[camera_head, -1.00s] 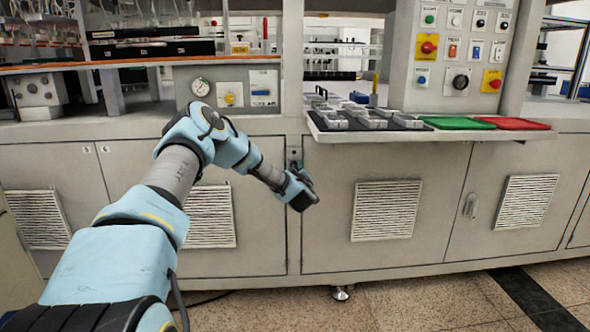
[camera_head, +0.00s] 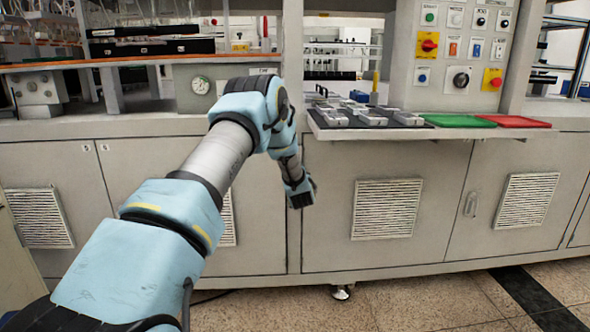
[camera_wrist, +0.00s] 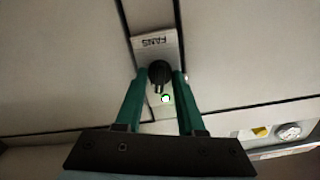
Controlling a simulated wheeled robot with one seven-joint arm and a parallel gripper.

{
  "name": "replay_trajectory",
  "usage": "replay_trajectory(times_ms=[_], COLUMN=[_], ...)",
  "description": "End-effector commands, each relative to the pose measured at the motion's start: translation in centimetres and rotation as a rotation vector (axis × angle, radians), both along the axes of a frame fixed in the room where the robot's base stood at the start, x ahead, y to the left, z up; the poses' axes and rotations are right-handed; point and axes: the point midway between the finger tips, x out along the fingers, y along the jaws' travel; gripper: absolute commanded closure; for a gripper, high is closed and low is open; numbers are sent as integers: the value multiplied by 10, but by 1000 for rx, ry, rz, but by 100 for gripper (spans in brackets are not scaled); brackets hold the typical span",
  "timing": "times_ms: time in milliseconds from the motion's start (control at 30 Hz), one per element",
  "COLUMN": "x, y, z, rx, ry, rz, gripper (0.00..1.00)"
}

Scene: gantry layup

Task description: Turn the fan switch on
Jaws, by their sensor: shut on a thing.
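The fan switch is a black knob (camera_wrist: 160,72) on a light plate (camera_wrist: 146,44) marked FANS, which shows upside down in the wrist view. A small lamp (camera_wrist: 166,99) beside the knob glows green-white. My gripper (camera_wrist: 160,76) has its two green fingers on either side of the knob, shut on it. In the head view my gripper's body (camera_head: 300,190) is in front of the cabinet post below the counter. The fingers and the switch are hidden there by my arm.
A shelf (camera_head: 318,130) with metal parts, a green tray (camera_head: 458,121) and a red tray (camera_head: 515,122) juts out at the right, above the gripper. A panel of buttons (camera_head: 464,48) stands behind it. Flat cabinet doors (camera_head: 330,235) lie around the switch.

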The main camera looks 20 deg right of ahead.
Motion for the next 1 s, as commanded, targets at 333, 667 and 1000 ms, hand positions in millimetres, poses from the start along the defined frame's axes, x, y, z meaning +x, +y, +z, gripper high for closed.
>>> replay_trajectory(times_ms=[333, 667, 1000], x=[-1, 0, 0], y=[-1, 0, 1], z=[0, 0, -1], rx=[295, 465, 517], ry=[-56, -87, -95], rz=[0, 0, 1], gripper=[100, 100, 100])
